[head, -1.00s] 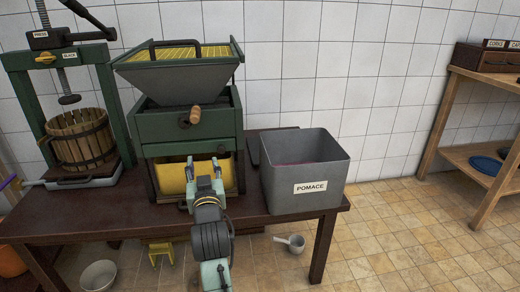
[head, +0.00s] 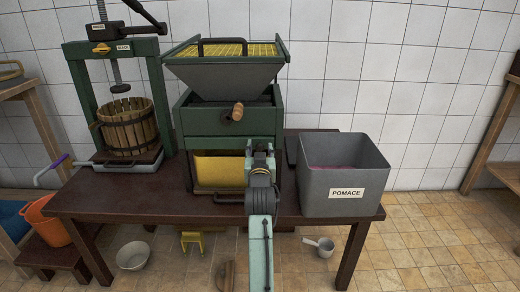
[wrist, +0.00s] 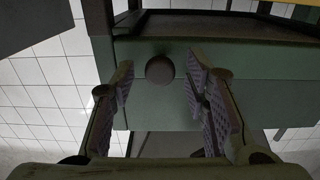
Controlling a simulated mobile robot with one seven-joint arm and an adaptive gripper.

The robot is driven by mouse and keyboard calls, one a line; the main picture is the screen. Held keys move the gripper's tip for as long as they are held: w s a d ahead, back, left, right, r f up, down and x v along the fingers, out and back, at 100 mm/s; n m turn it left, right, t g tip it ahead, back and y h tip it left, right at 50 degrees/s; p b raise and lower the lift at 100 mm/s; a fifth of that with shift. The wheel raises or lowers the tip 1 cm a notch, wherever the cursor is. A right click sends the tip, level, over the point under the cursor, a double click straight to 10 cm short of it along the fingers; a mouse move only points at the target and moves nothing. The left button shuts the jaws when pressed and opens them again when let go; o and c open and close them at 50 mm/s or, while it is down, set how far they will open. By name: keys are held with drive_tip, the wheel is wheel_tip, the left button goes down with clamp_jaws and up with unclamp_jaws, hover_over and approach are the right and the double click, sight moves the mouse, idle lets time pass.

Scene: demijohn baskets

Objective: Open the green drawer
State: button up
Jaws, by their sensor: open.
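The green drawer (head: 232,121) is the green box front of the machine below the grey hopper; it looks shut. My gripper (head: 261,148) is at the lower right of the green front. In the wrist view my gripper (wrist: 159,80) is open and empty, its fingers on either side of the knob as seen, apart from it. The exact gap is unclear.
A yellow bin (head: 218,172) sits under the green box. A grey pomace container (head: 345,180) stands close on the right. A basket press (head: 128,128) stands on the left of the dark table (head: 110,198). A white bowl and grey scoop lie on the floor.

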clamp_jaws()
idle(0.6)
idle(0.3)
